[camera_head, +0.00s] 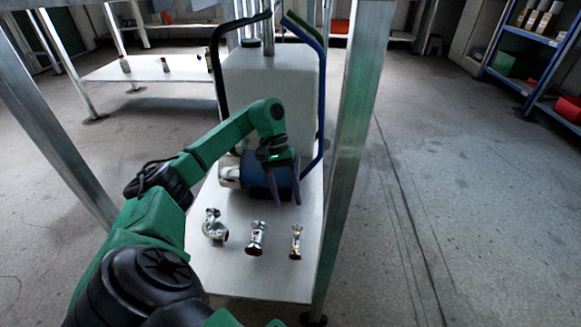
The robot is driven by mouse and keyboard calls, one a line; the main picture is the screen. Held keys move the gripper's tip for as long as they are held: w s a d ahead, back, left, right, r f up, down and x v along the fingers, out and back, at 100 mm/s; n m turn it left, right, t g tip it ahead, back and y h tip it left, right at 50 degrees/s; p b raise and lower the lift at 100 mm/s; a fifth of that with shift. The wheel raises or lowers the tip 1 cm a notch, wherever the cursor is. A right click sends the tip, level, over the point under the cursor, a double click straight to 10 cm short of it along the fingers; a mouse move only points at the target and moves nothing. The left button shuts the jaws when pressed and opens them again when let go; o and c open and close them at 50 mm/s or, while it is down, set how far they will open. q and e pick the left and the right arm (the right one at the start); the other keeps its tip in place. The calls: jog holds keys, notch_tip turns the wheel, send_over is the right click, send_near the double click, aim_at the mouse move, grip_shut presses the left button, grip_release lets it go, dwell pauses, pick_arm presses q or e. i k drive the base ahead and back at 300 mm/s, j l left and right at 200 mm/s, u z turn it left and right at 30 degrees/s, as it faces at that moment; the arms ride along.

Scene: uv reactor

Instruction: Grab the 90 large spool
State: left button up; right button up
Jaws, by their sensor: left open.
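Three shiny metal fittings stand in a row on the grey shelf (235,276). The left one, a bent fitting (214,228) with a side branch, looks like the 90 large spool. The middle one is a straight flanged spool (256,238) with a dark red end. The right one is a slimmer spool (296,242) with gold-toned parts. My left gripper (287,202) is open and empty, fingers pointing down, in front of the blue motor and behind the row, to the right of the bent fitting. My right gripper is out of view.
A blue motor or pump (256,176) with a silver end sits just behind the fittings, before a large grey box (268,90). A metal post (352,150) rises at the shelf's right edge. Blue and black pipes flank the box. The shelf front is clear.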

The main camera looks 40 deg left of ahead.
aim_at(257, 243)
jog(key=k+l, duration=0.75)
jog(key=l, duration=0.2)
